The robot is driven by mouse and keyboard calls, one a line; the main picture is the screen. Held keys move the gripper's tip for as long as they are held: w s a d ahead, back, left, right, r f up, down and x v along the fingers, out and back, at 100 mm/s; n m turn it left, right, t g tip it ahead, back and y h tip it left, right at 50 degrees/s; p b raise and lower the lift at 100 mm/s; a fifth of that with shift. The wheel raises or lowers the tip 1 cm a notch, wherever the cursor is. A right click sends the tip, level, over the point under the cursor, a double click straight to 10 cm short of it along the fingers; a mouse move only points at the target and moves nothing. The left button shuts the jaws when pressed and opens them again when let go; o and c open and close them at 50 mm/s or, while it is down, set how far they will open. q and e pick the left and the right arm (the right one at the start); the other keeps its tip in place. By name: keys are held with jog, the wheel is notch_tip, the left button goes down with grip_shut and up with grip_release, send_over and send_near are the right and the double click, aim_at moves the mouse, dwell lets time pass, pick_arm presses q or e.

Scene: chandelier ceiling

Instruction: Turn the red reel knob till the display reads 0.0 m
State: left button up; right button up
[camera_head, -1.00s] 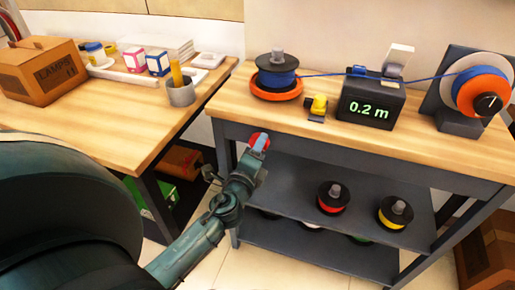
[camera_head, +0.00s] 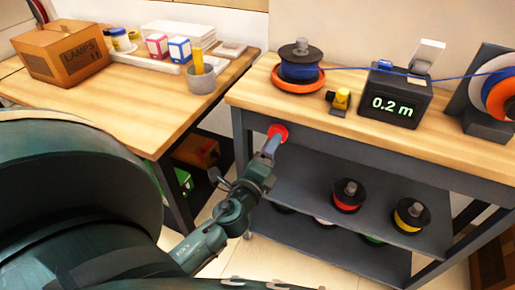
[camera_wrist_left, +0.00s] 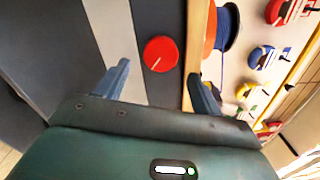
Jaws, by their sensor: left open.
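The red reel knob (camera_head: 278,132) is on the front of the grey bench, under its wooden top near the left end. In the left wrist view the knob (camera_wrist_left: 160,53) is a red disc with a thin pale line, tilted to the upper right. My left gripper (camera_head: 271,146) is at the knob; in the wrist view its open fingers (camera_wrist_left: 158,72) are spread to either side and a little short of it. I cannot tell whether they touch it. The display (camera_head: 392,106) on a dark box reads 0.2 m. My right gripper is not in view.
A blue cable runs from a spool (camera_head: 302,70) on an orange base, past the display box, to a larger reel (camera_head: 498,98). A yellow tool (camera_head: 340,100) lies on the benchtop. Several spools stand on the shelf (camera_head: 300,187) below. A desk with a carton (camera_head: 62,55) is left.

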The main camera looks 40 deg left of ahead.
pick_arm(q)
jog(key=b+v, duration=0.2)
jog(key=v, duration=0.6)
jog(key=shift+s, duration=0.2)
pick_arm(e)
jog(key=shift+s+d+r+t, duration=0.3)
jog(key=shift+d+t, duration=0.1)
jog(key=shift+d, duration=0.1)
pick_arm(q)
jog(key=shift+d, duration=0.1)
